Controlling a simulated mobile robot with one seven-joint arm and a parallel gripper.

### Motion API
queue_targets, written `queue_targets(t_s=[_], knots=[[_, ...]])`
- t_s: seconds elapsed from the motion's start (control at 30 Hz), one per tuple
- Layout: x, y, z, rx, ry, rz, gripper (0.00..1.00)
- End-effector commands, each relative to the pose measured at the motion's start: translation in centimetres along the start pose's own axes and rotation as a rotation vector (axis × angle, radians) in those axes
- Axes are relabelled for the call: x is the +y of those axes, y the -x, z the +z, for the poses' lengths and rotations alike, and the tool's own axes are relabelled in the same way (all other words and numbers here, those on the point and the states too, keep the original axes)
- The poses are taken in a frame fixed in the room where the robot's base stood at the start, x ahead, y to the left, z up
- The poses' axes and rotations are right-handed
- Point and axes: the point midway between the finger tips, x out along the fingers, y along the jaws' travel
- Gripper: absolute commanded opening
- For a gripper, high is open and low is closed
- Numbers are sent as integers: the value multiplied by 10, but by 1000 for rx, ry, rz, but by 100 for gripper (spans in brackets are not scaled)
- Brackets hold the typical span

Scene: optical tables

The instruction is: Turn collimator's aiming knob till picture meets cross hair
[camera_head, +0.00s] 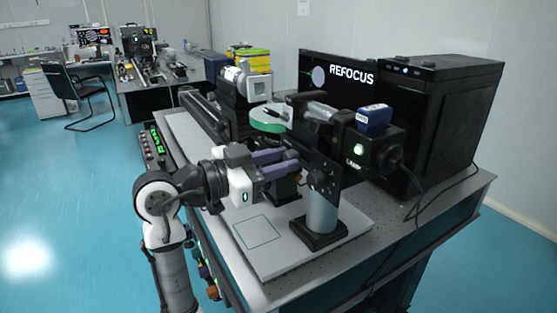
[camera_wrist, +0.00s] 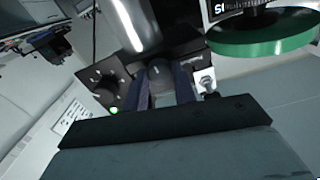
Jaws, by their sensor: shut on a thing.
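The collimator (camera_head: 322,111) is a dark tube assembly on a plate above a thick grey post (camera_head: 320,211). My gripper (camera_head: 293,160), with purple fingers, reaches its near side from the left. The cross hair is too small to make out.
A green-rimmed disc (camera_head: 267,120) sits close beyond the fingers. A black lamp box (camera_head: 369,147) with a lit green light and cable is at right, a blue meter (camera_head: 374,117) on top. A large black case (camera_head: 442,95) stands behind. The board's front left is clear.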

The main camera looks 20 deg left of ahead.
Motion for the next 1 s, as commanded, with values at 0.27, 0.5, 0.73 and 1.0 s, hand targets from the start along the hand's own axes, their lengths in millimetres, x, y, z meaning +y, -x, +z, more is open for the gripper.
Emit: queue_targets(t_s=[0.27,0.5,0.73,1.0], knots=[[0,0,-2,1,178,2,4],[-1,0,-2,1,382,0,4],[-1,0,-2,1,550,0,4],[-1,0,-1,0,676,0,4]])
